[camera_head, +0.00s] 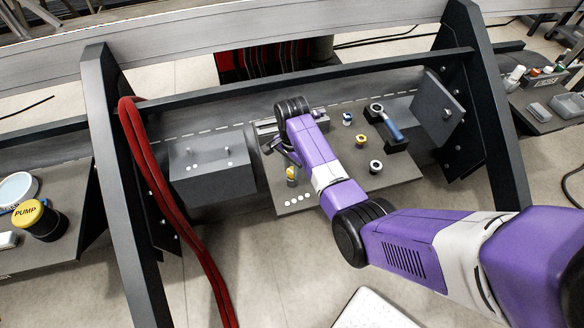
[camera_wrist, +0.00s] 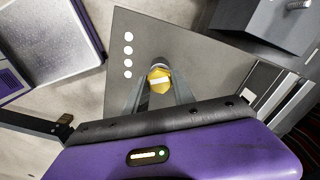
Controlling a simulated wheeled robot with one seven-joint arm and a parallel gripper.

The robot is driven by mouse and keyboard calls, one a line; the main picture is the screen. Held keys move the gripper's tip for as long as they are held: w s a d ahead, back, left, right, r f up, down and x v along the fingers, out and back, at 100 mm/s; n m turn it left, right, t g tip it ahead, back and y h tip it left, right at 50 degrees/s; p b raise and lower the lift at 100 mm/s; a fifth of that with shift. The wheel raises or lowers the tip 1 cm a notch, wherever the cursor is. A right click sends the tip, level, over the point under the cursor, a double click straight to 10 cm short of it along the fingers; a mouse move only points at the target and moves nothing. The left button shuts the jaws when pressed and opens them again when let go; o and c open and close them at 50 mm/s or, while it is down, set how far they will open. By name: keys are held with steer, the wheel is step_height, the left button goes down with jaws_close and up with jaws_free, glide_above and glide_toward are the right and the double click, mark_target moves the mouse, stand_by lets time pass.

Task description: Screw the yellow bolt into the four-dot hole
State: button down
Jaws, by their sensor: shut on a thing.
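The yellow bolt (camera_head: 291,172) is held below my gripper (camera_head: 289,160) over the grey plate (camera_head: 408,172). In the wrist view its yellow hexagonal head (camera_wrist: 159,79), with a white bar across it, sits between the two fingers of my gripper (camera_wrist: 160,88), which is shut on it. A row of white dots (camera_wrist: 128,55) is printed on the plate beside the bolt; the row also shows in the head view (camera_head: 300,198). The hole at these dots is not visible; the bolt and gripper hide that spot. I cannot tell whether the bolt's tip is in the hole.
On the plate stand a blue-and-white piece (camera_head: 347,118), a yellow-topped piece (camera_head: 361,140), a white-and-black ring (camera_head: 376,167) and a blue-handled tool (camera_head: 388,124). A grey box (camera_head: 210,168) is at left. Red hoses (camera_head: 150,170) hang over the left frame post.

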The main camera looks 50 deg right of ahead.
mark_target(292, 170)
steer(key=shift+f+b, duration=0.45)
steer(key=shift+f, duration=0.25)
steer(key=c, duration=1)
jaws_free()
steer(key=shift+o, duration=0.2)
step_height(292, 170, up, 8)
steer(key=shift+f, duration=0.1)
